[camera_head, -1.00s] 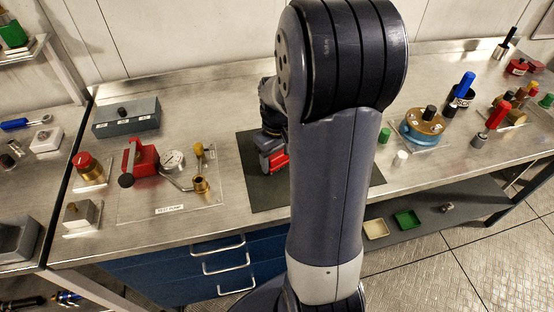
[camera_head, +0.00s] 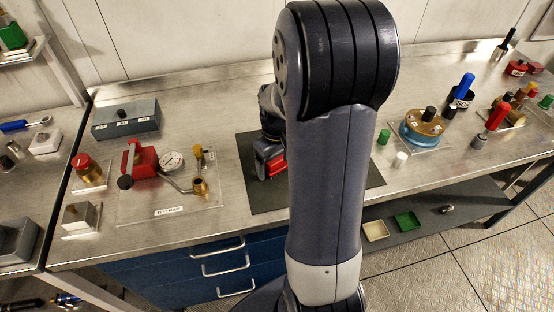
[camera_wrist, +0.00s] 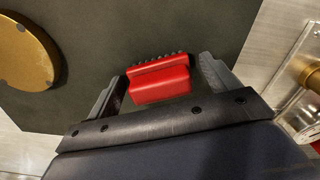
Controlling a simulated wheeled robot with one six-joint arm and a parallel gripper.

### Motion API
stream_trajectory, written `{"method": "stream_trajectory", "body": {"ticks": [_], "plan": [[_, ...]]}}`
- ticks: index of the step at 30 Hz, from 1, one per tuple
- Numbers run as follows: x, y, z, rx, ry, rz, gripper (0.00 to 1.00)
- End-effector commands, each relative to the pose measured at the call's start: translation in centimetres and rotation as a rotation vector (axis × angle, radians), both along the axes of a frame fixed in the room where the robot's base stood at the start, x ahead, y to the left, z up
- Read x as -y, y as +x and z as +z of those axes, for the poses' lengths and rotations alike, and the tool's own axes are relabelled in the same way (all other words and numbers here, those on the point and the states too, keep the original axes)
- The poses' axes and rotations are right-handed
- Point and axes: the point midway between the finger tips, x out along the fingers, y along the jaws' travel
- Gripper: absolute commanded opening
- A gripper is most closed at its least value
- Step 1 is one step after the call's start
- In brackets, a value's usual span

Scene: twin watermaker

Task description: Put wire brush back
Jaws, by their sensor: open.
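The wire brush, a red block with dark bristles along one edge, lies on the dark mat (camera_head: 262,198). In the wrist view the brush (camera_wrist: 160,82) sits between the fingers of my gripper (camera_wrist: 160,70), with gaps visible on both sides. My gripper is open, and its fingers point towards the mat. In the head view my gripper (camera_head: 268,168) is low over the mat, largely hidden behind my arm, with some red showing beside it.
A brass disc (camera_wrist: 24,55) lies on the mat in the wrist view. Left of the mat stands a red test pump (camera_head: 142,160) on a clear plate with a gauge and brass fitting. Right of it are a green cap (camera_head: 384,136), a white cap (camera_head: 400,159) and a blue-and-brass housing (camera_head: 422,128).

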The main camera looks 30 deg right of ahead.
Motion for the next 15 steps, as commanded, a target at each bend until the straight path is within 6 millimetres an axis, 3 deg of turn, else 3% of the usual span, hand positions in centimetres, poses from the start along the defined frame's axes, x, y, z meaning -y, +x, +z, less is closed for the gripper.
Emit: {"method": "stream_trajectory", "body": {"ticks": [5, 15], "plan": [[0.0, 0.1, 1.3, 0.004, -0.002, 0.000, 0.83], [0.0, 0.1, 8.5, 0.006, -0.002, 0.000, 0.83]]}}
